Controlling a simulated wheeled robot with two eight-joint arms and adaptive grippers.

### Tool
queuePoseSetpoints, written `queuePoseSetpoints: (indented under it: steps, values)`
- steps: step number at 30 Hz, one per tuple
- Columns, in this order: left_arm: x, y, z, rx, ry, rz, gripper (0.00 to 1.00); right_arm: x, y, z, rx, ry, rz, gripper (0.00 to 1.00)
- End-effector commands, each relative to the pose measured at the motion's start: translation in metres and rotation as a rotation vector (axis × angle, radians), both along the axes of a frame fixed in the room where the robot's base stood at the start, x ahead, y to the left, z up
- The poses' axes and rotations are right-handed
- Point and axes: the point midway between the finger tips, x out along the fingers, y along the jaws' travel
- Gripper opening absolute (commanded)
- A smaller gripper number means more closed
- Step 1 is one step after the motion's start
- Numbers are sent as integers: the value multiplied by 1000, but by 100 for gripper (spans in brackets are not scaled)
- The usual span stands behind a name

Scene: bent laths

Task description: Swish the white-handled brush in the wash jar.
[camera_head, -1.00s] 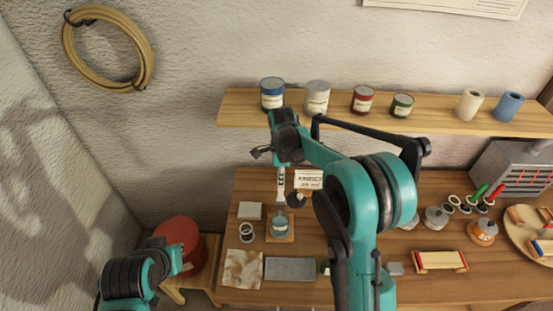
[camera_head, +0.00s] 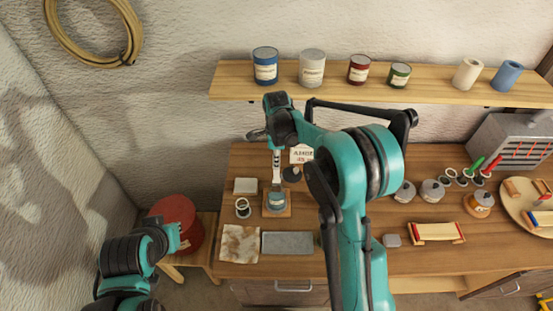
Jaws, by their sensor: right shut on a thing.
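My right gripper (camera_head: 277,145) is shut on the white-handled brush (camera_head: 277,166), which hangs upright with its head down. Below it, the wash jar (camera_head: 276,200), glass with bluish content and a pale label, stands on a small wooden square on the bench. The brush's lower end meets the jar's mouth in the picture; I cannot tell how deep it reaches.
A white block (camera_head: 245,186), small ring-topped pot (camera_head: 243,208), stained cloth (camera_head: 240,244) and grey slab (camera_head: 287,243) lie close by. The shelf (camera_head: 430,89) with cans is above. A red drum (camera_head: 178,222) stands left.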

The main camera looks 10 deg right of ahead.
Motion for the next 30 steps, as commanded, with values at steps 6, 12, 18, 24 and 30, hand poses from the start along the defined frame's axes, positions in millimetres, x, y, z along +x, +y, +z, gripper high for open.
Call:
queuePoseSetpoints:
  steps: [6,12,18,24,30]
  values:
    - [0,0,-19,0,0,0,0,0,0,-22,0,0,0,0]
    - [0,0,-33,0,0,0,0,0,0,-39,0,0,0,0]
    - [0,0,-47,0,0,0,0,0,0,-56,0,0,0,0]
    - [0,0,-61,0,0,0,0,0,0,-73,0,0,0,0]
    - [0,0,-70,0,0,0,0,0,0,-84,0,0,0,0]
